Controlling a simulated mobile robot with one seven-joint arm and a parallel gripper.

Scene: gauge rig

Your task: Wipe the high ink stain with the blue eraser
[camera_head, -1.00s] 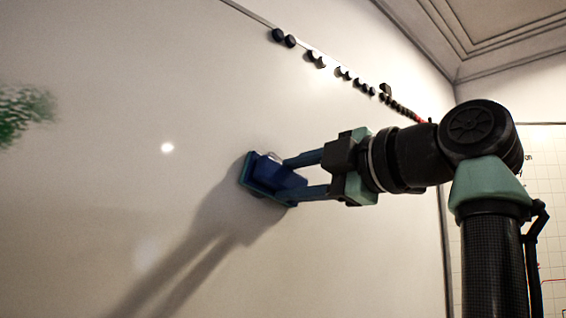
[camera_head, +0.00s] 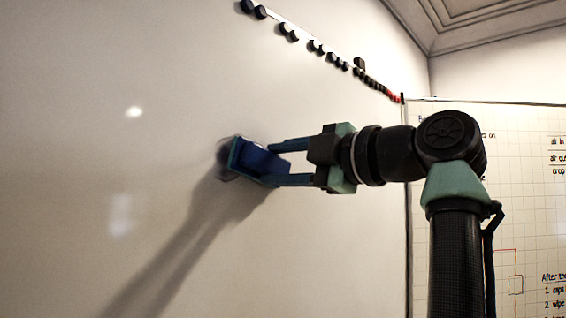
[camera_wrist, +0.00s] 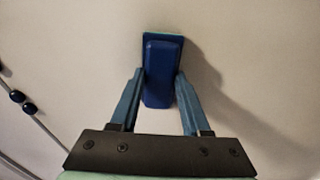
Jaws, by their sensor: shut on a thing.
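The blue eraser (camera_head: 262,160) is between the fingers of my gripper (camera_head: 280,165), which is shut on it. Its teal-edged pad faces the whiteboard and lies at or very near the surface; I cannot tell if it touches. A dark patch (camera_head: 224,156) shows on the board along the eraser's left edge; I cannot tell whether it is ink or shadow. In the wrist view, the eraser (camera_wrist: 163,75) stands out between the two blue fingers of my gripper (camera_wrist: 161,85). No clear ink stain shows in the current views; the eraser hides the board behind it.
The whiteboard (camera_head: 90,200) is wide and mostly bare, with glare spots. A row of dark round magnets (camera_head: 290,32) runs along its upper edge. A gridded board with writing (camera_head: 525,200) stands on the right, past the dark corner edge.

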